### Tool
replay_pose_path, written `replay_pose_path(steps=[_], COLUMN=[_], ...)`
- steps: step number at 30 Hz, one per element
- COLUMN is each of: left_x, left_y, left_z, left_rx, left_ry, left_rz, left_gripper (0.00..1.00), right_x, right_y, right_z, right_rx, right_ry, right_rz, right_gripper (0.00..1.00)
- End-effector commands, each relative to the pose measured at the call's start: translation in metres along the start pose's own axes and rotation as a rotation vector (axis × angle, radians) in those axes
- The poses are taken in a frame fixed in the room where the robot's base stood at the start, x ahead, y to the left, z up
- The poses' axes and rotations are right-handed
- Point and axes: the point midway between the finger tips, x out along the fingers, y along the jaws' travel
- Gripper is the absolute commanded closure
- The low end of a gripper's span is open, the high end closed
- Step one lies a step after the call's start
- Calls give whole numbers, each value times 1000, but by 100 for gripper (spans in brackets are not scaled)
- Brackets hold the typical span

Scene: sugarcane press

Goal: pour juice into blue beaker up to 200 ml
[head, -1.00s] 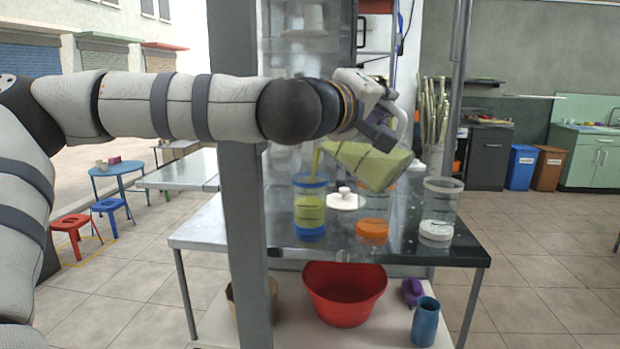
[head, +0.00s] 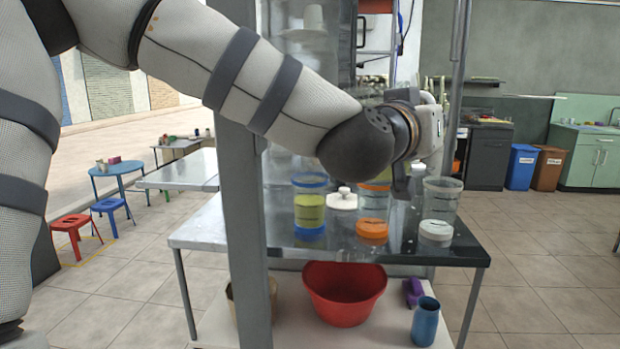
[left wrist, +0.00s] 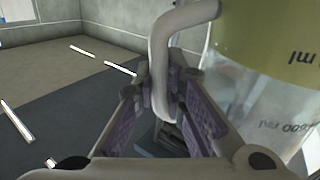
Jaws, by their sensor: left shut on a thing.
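The blue beaker (head: 310,207) stands upright on the metal table, with yellow-green juice in its lower and middle part. No stream shows above it. My left gripper (left wrist: 165,98) is shut on the handle (left wrist: 160,55) of a clear pitcher (left wrist: 260,65), which has juice in it and printed ml marks. In the head view the gripper is right of the blue beaker, above and behind the orange-rimmed beaker, and my wrist hides most of the pitcher. I cannot tell the pitcher's exact tilt. My right gripper is in neither view.
The orange-rimmed beaker (head: 373,210) shows a yellowish tint; I cannot tell whether juice is in or behind it. A clear beaker with a white base (head: 439,208) stands at right. A white lid (head: 343,200) lies between the beakers. A grey post (head: 243,240) stands in front.

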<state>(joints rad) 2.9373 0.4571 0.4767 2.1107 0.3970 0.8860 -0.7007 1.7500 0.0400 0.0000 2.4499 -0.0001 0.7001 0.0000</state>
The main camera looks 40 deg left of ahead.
Motion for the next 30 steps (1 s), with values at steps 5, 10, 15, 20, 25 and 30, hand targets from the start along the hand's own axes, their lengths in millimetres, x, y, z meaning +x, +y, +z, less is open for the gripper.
replay_pose_path(steps=[5,10,15,20,25,30], left_x=[0,0,0,0,0,0], left_y=[1,1,3,5,5,5], left_z=[19,19,7,-7,-11,-11], left_rx=[155,156,155,150,154,154], left_ry=[1,2,5,3,1,1], left_rz=[-2,-2,-2,-1,-1,-1], left_gripper=[100,100,100,100,100,100], right_x=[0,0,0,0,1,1], right_y=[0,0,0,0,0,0], right_z=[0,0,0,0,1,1], right_rx=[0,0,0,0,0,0], right_ry=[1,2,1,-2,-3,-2], right_rz=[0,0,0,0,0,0], right_gripper=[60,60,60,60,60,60])
